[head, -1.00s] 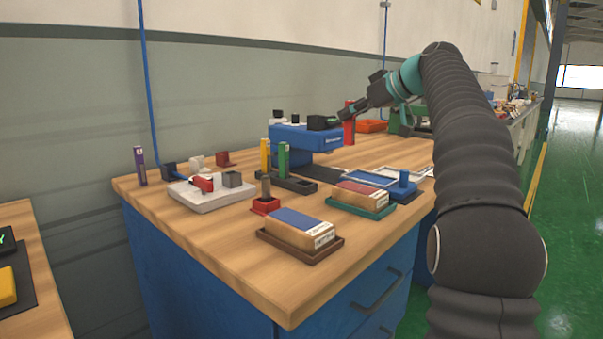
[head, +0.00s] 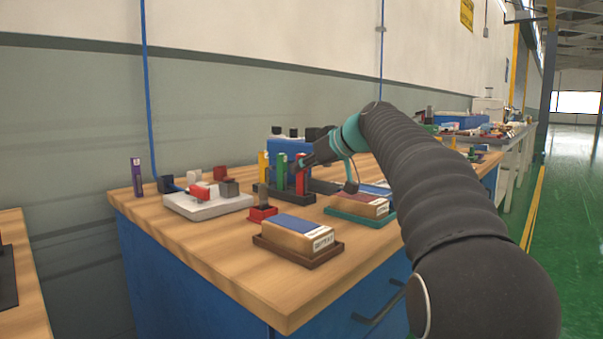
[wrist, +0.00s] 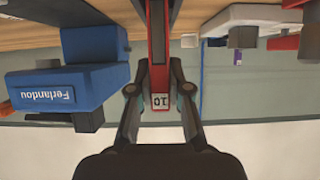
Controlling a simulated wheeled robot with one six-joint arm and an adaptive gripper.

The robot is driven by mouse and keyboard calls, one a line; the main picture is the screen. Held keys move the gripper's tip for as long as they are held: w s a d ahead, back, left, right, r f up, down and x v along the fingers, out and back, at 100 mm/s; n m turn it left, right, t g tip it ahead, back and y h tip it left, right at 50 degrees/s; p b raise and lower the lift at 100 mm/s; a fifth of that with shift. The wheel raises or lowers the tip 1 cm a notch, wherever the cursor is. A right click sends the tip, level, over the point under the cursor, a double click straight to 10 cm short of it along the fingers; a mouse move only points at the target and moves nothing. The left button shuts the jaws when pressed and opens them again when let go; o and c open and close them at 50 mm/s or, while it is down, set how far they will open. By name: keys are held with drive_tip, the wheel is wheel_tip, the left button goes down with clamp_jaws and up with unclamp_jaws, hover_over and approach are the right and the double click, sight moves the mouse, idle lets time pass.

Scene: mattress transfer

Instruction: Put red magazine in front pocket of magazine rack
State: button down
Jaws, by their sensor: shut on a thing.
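The red magazine (head: 300,180) is a narrow upright block in the head view. My gripper (head: 303,163) is shut on its upper part. In the wrist view, the red magazine (wrist: 158,55) stands between both fingers of my gripper (wrist: 159,88), with a white number label at its end. The magazine rack (head: 262,195) is a low dark holder with a yellow magazine (head: 263,167) and a green magazine (head: 282,171) upright in it. The red magazine is at the rack's right end, beside the green one. I cannot tell whether its lower end is inside a pocket.
A blue machine (wrist: 75,75) stands close beside my gripper. A small red holder (head: 262,214), a block on a brown tray (head: 298,258), another block on a green tray (head: 360,219) and a white fixture (head: 208,206) surround the rack. The bench front (head: 215,265) is clear.

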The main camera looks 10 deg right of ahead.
drive_tip(key=shift+f, duration=0.2)
drive_tip(key=shift+f, duration=0.15)
drive_tip(key=c, duration=1.1)
unclamp_jaws()
drive_tip(key=shift+s, duration=0.1)
drive_tip(key=shift+s+d+r, duration=0.15)
drive_tip(key=shift+s+r, duration=0.05)
drive_tip(key=shift+r, duration=0.15)
drive_tip(key=p+v, duration=0.1)
drive_tip(key=v, duration=1)
drive_tip(key=shift+s+d, duration=0.1)
drive_tip(key=shift+s, duration=0.15)
